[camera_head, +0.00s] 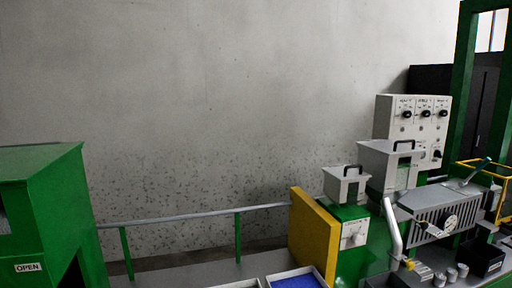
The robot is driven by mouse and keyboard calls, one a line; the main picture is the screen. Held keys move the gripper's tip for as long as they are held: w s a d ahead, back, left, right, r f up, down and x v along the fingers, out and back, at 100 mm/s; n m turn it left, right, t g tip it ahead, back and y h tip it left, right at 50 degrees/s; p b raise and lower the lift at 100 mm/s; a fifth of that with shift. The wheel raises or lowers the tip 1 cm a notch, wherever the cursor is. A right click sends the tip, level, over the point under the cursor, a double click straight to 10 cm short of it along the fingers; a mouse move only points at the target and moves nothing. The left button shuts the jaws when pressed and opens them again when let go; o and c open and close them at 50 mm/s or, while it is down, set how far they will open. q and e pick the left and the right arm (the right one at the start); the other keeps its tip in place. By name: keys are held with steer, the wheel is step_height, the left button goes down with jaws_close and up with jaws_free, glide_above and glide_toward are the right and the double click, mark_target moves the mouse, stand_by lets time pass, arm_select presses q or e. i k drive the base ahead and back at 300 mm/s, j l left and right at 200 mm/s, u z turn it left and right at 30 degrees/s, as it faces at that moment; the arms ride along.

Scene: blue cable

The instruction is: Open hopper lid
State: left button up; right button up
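Two grey hopper-like boxes stand on the machine at the right. The smaller box (345,189) sits on a green housing and has a black handle (353,169) on its top. The larger box (384,170) stands behind it to the right and also has a black handle (404,145) on its top. Both tops look closed. I cannot tell which one is the hopper of the task. Neither of my grippers is in view.
A yellow panel (314,240) stands left of the smaller box. A white pipe (393,230) and a grey control panel (411,122) are close to the boxes. A green cabinet (45,215) marked OPEN is at left. A tray with blue contents (297,282) is at the bottom.

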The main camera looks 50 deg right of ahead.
mark_target(389, 147)
steer(key=z, duration=2.6)
